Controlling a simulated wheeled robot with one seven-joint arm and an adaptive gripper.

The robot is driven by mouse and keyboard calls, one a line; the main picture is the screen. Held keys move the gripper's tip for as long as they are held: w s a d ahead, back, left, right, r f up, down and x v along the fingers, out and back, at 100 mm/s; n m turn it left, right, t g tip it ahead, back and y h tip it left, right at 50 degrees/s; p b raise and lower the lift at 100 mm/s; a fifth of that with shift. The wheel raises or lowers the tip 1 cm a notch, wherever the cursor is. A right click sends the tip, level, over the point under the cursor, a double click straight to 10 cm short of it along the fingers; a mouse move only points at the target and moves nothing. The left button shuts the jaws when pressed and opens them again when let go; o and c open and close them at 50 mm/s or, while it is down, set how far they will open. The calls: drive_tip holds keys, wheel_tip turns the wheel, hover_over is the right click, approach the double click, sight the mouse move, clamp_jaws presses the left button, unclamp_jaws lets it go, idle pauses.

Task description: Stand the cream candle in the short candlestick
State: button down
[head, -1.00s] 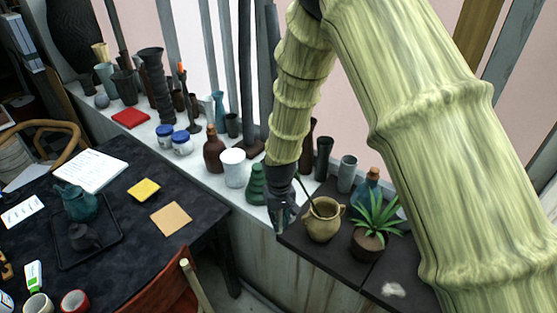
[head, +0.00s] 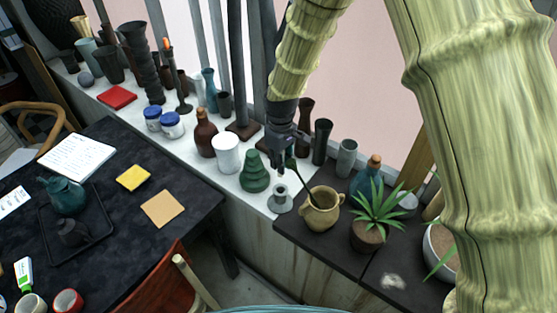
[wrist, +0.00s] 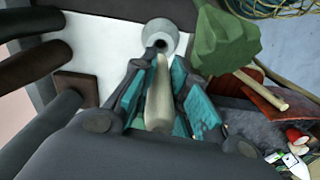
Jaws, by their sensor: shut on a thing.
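My gripper (head: 282,158) is shut on the cream candle (wrist: 158,98), which runs lengthwise between the teal finger pads in the wrist view. In the head view the candle is hard to make out. The short grey candlestick (head: 281,199) stands upright on the white ledge, just below my gripper. It also shows in the wrist view (wrist: 158,34), where the candle's far end overlaps the near side of its open cup. I see a gap between my fingers and the candlestick. Whether the candle touches it I cannot tell.
A green tiered vase (head: 254,172) stands close left of the candlestick, and a tan jug (head: 321,209) with a stick in it close right. Dark vases (head: 321,142) stand behind. A potted plant (head: 377,220) is further right.

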sight(281, 176)
drive_tip(key=shift+f+b, duration=2.1)
drive_tip(key=shift+f, duration=0.75)
drive_tip(key=shift+f+b, duration=0.85)
drive_tip(key=shift+f, duration=1.8)
drive_tip(key=shift+s+f, duration=0.25)
drive_tip(key=shift+f, duration=0.15)
drive_tip(key=shift+s+f, duration=0.1)
drive_tip(key=c, duration=1.3)
unclamp_jaws()
drive_tip(key=shift+f, duration=0.25)
drive_tip(key=shift+w+r, duration=0.2)
drive_tip(key=shift+r, duration=0.05)
